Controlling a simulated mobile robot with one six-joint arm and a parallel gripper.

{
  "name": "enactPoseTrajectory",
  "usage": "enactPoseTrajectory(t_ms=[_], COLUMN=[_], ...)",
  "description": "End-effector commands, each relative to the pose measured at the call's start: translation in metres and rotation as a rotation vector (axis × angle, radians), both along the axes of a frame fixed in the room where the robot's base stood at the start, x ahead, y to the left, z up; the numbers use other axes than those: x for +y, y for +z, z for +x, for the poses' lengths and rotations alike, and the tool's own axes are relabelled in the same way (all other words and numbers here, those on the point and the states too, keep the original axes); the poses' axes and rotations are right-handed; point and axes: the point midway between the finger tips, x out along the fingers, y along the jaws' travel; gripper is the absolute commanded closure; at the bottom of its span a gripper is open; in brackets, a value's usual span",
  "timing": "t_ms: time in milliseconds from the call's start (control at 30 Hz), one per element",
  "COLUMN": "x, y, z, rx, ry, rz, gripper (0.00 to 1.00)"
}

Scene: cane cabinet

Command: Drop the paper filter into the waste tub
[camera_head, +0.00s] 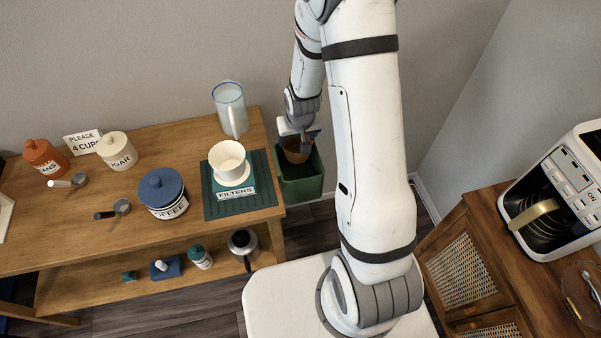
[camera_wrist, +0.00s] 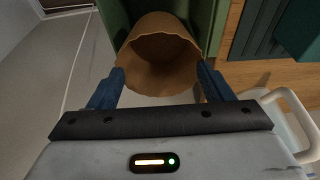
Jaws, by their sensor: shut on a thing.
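The paper filter (camera_wrist: 160,48) is a brown paper cup shape in the wrist view, between the two blue fingers of my gripper (camera_wrist: 162,88). My gripper is shut on it. In the head view the filter (camera_head: 297,153) shows brown below my gripper (camera_head: 298,138), at the mouth of the waste tub. The waste tub (camera_head: 303,186) is a dark green open bin at the right end of the wooden table. Green walls of the tub (camera_wrist: 208,25) show on both sides of the filter in the wrist view. The tub's inside is mostly hidden by the filter.
Left of the tub, the wooden table (camera_head: 100,222) holds a white filter holder (camera_head: 228,161) on a FILTERS box, a water jug (camera_head: 230,108), a blue-lidded coffee jar (camera_head: 163,192) and other jars. A coffee maker (camera_head: 558,195) stands on a cabinet at right.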

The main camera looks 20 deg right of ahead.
Motion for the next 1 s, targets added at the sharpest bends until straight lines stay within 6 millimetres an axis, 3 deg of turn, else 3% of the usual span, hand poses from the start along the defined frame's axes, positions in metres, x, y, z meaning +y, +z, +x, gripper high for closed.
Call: enactPoseTrajectory(t_ms=[533,767,1000], x=[-0.016,-0.016,-0.016], y=[0.054,0.042,0.014], z=[-0.024,-0.025,-0.025], rx=[-0.001,0.002,0.002], ry=[-0.001,-0.001,0.001], rz=[-0.001,0.0,0.0], gripper=[0.59,0.59,0.59])
